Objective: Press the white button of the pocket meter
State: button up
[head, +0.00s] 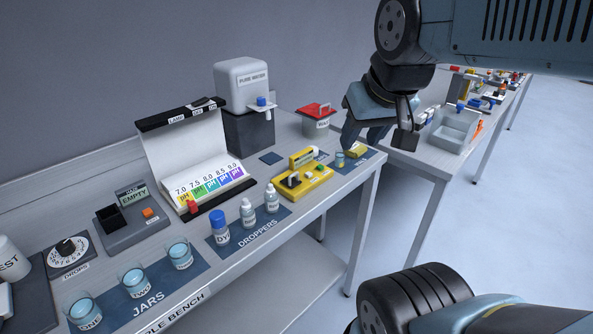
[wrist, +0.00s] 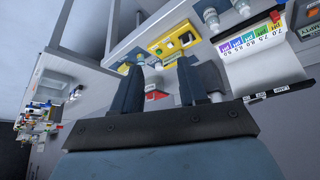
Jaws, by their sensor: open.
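A yellow device (head: 316,185) with a dark recess and a small pale part on top lies near the bench's right end. An upright yellow piece with a small display (head: 303,157) stands at its back edge. I cannot clearly tell which pale part is the pocket meter's white button. The yellow device also shows beyond my fingers in the wrist view (wrist: 172,42). My gripper (head: 380,143) is open, its fingers spread and empty. It hangs over the bench's right end, right of the yellow device and apart from it. Its fingers also show in the wrist view (wrist: 160,65).
A small jar (head: 339,160) and a low yellow item (head: 356,150) sit beneath my gripper. A red-lidded bin (head: 318,122) stands behind. Dropper bottles (head: 247,212) stand left of the yellow device. A second table with a grey tray (head: 453,133) is right, across a gap.

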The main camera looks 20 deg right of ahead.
grip_shut()
dwell(1.4)
